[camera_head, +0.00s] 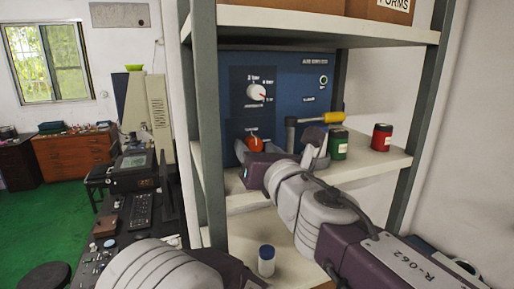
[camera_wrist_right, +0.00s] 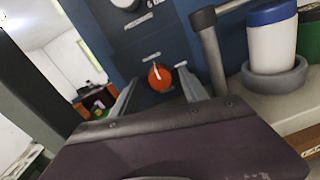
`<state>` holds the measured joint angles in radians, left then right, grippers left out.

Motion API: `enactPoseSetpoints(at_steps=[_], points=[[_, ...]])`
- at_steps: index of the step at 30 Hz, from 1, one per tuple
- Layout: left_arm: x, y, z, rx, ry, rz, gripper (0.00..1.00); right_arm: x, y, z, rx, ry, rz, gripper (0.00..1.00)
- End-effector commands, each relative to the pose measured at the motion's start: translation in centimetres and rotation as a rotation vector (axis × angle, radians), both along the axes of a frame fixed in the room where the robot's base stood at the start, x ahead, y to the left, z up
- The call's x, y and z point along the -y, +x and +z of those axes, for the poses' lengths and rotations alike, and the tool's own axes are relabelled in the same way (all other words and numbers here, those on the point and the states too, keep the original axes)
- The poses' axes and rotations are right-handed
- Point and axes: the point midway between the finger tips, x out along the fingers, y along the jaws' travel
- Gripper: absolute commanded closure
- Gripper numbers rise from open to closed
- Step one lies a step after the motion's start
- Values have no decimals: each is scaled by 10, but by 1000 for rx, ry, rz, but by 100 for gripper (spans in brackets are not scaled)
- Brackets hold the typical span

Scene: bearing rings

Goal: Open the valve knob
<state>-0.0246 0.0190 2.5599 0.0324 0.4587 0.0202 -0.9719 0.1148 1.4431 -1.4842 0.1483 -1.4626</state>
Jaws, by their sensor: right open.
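The orange-red valve knob (camera_head: 255,144) is on the lower part of the blue panel (camera_head: 310,87) on the middle shelf. In the right wrist view the knob (camera_wrist_right: 160,77) has a pale pointer line that stands nearly upright. My right gripper (camera_head: 256,151) is open in front of the panel. In the right wrist view its two fingers (camera_wrist_right: 156,84) lie on either side of the knob, with gaps visible between them and it. I cannot tell exactly how far the fingertips are from the panel. My left gripper is not in view.
A white dial (camera_head: 257,92) sits above the knob. The grey shelf post (camera_head: 207,130) is close on the left. A blue-capped bottle (camera_head: 266,261) stands on the lower shelf.

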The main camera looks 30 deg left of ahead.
Motion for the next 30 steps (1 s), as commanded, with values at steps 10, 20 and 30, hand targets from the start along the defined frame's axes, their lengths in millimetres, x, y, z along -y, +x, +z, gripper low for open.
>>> enactPoseSetpoints(at_steps=[10,20,30], points=[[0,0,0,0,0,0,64,1,0,0,-1,1,0,100],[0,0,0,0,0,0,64,0,0,0,-36,30,-1,100],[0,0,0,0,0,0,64,0,0,0,-224,191,-2,100]])
